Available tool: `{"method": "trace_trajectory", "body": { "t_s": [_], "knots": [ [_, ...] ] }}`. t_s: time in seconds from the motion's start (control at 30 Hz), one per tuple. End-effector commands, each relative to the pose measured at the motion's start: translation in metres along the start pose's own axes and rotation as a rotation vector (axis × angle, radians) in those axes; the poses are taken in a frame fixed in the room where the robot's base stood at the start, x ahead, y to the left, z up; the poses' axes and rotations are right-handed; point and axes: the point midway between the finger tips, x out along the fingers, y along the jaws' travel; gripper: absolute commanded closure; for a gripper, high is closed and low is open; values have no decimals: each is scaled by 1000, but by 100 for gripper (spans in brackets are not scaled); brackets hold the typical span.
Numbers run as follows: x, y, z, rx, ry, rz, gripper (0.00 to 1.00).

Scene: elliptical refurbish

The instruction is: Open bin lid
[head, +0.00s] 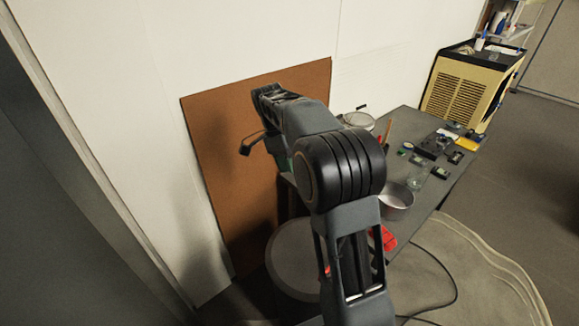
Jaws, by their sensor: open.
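A round grey disc (288,262), which looks like the bin's lid, lies low at the left end of the table. It appears closed and flat; my arm covers its right side, and the bin's body is hidden below it. My gripper (256,141) is at the far end of my arm, in front of the brown board and well above the disc, apart from it. One dark finger shows; the rest is hidden behind my wrist. The gripper is open, and nothing is seen in it.
A brown board (222,150) leans on the white wall behind the disc. The grey table (425,190) at right holds a metal pot (397,203), a lidded pan (358,120), a red item (388,238) and several small parts. A yellow cabinet (459,90) stands at the back right.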

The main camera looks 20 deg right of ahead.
Motion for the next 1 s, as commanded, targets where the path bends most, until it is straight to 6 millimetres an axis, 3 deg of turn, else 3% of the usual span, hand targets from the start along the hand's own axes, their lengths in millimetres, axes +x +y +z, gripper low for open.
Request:
{"method": "trace_trajectory", "body": {
  "t_s": [0.6,0.73,0.83,1.0],
  "knots": [
    [0,1,0,-12,0,1,60],
    [4,-11,-2,-177,21,-56,60],
    [28,-21,2,-378,31,-98,60],
    [52,-3,23,-732,124,-244,60]
  ]
}}
